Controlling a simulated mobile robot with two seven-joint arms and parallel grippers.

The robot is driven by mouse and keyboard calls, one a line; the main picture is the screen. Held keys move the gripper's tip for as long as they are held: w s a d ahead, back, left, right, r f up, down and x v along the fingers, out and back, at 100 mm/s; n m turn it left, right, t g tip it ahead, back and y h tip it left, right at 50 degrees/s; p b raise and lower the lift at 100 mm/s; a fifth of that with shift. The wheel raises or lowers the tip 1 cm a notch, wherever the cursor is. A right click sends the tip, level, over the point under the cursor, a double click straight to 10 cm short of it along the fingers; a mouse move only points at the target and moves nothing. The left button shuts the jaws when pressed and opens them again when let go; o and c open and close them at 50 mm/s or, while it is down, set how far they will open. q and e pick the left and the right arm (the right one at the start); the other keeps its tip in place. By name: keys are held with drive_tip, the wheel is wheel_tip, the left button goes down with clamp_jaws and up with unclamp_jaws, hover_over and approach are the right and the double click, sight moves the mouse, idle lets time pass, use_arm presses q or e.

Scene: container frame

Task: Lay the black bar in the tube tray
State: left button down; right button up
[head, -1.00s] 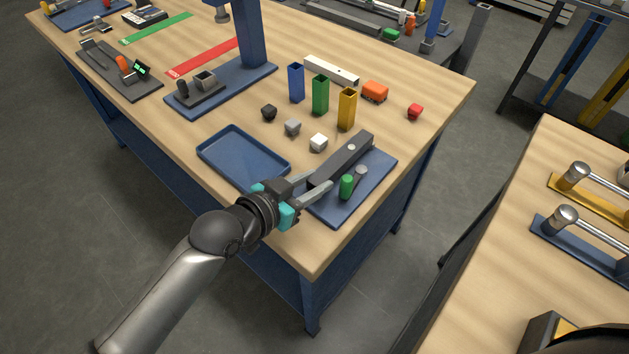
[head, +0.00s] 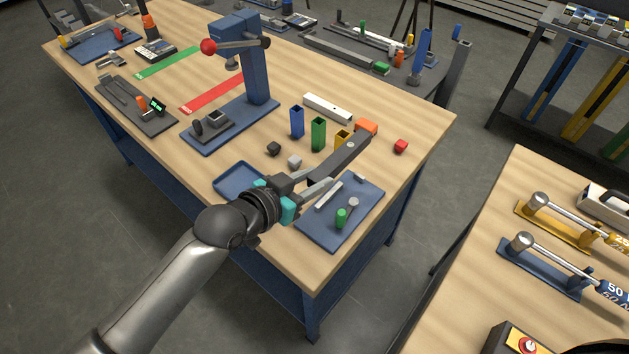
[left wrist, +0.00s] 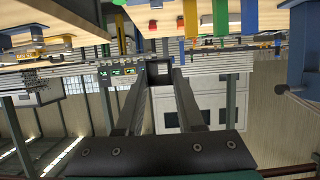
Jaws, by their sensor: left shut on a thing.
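The black bar (head: 342,158) is held by my left gripper (head: 318,182) above the table, pointing away to the upper right. Its end also shows between the fingers in the left wrist view (left wrist: 160,68). Below it is a blue plate (head: 367,198) with a green cylinder (head: 341,218), a grey knob (head: 353,203) and a light strip. An empty blue tray (head: 222,194) lies left of the gripper, partly hidden by my wrist. I cannot tell which of these is the tube tray. My right gripper is not in view.
Upright blue (head: 297,121), green (head: 318,134) and yellow (head: 343,137) square tubes stand just behind the bar, which partly hides the yellow one. An orange block (head: 366,127), a red cube (head: 400,146) and a blue press (head: 257,75) stand nearby.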

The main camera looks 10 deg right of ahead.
use_arm(q)
drive_tip(key=shift+r+p, duration=2)
drive_tip(key=shift+r, duration=0.6)
drive_tip(key=shift+w+a+b, duration=0.2)
drive_tip(key=shift+w+b, duration=0.05)
drive_tip(key=shift+b, duration=0.25)
drive_tip(key=w+a+r+n+t+y+b, duration=0.1)
drive_tip(key=a+r+n+t+y+b, duration=0.15)
drive_tip(key=a+b, duration=0.4)
drive_tip(key=a+r+n+t+y+b, duration=0.1)
drive_tip(key=a+n+y+b, duration=0.3)
drive_tip(key=a+b, duration=0.3)
drive_tip(key=w+a+r+n+t+y+b, duration=0.1)
drive_tip(key=a+n+y+b, duration=0.35)
drive_tip(key=a, duration=0.45)
drive_tip(key=d+f+m+g+h+p, duration=0.1)
drive_tip(key=d+m+h+p, duration=0.2)
drive_tip(key=d+p, duration=0.3)
drive_tip(key=s+d+f+m+g+h+p, duration=0.1)
drive_tip(key=d+m+h+p, duration=0.3)
drive_tip(key=d, duration=0.5)
drive_tip(key=s+d+f+m+g+h+p, duration=0.1)
drive_tip(key=d+f+m+g+h+p, duration=0.1)
drive_tip(key=d+p, duration=0.5)
drive_tip(key=shift+d+m+g+h+p, duration=0.2)
drive_tip(key=shift+m+g+h+p, duration=0.05)
drive_tip(key=shift+m+h+p, duration=0.6)
drive_tip(key=shift+s+d+f, duration=0.2)
drive_tip(key=shift+d, duration=0.05)
drive_tip(key=shift+f, duration=0.1)
